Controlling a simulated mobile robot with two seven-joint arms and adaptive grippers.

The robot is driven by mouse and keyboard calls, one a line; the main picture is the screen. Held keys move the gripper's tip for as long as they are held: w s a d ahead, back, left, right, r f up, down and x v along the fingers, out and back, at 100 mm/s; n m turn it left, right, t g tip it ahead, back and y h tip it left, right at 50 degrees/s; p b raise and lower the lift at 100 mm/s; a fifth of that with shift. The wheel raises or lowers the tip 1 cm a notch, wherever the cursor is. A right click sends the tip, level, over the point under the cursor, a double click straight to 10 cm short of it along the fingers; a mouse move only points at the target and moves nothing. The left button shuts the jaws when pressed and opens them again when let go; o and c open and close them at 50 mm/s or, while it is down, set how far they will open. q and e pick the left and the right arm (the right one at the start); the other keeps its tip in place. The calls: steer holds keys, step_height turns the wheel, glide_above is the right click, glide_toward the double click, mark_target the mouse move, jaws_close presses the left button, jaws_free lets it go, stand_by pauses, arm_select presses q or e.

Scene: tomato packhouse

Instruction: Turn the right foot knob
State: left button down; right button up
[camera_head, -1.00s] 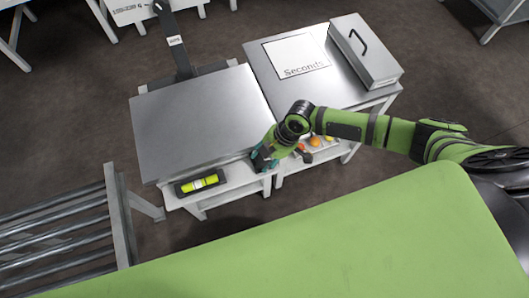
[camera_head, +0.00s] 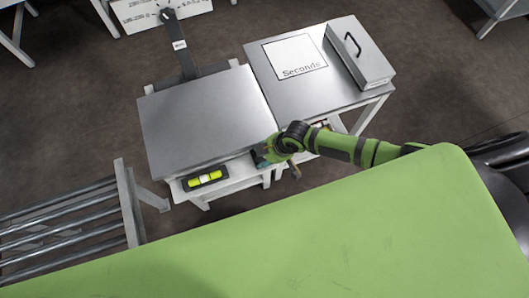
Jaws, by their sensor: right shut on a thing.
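The wide steel scale platform (camera_head: 200,118) lies flat on a white stand. My right gripper (camera_head: 260,159) is at the platform's front right corner, low beside its front edge. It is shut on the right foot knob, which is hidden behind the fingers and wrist. A spirit level with a yellow-green vial (camera_head: 205,179) sits on the ledge in front of the platform, left of the gripper. My left gripper is out of view.
A steel table (camera_head: 285,97) on the right bears a "Seconds" sign (camera_head: 295,56) and a steel box with a black handle (camera_head: 358,53). A dark post (camera_head: 181,47) rises behind the platform. A roller rack (camera_head: 128,200) stands at the left.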

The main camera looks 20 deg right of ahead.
steer(key=shift+s+d+f, duration=0.4)
steer(key=shift+s+f, duration=0.05)
steer(key=shift+s, duration=0.05)
steer(key=o, duration=1.1)
steer(key=shift+w+r, duration=0.1)
steer(key=shift+w+a+r, duration=0.15)
steer(key=shift+a+r, duration=0.05)
steer(key=shift+r, duration=0.1)
steer(key=v, duration=0.7)
steer(key=shift+d+r, duration=0.2)
steer(key=shift+r, duration=0.1)
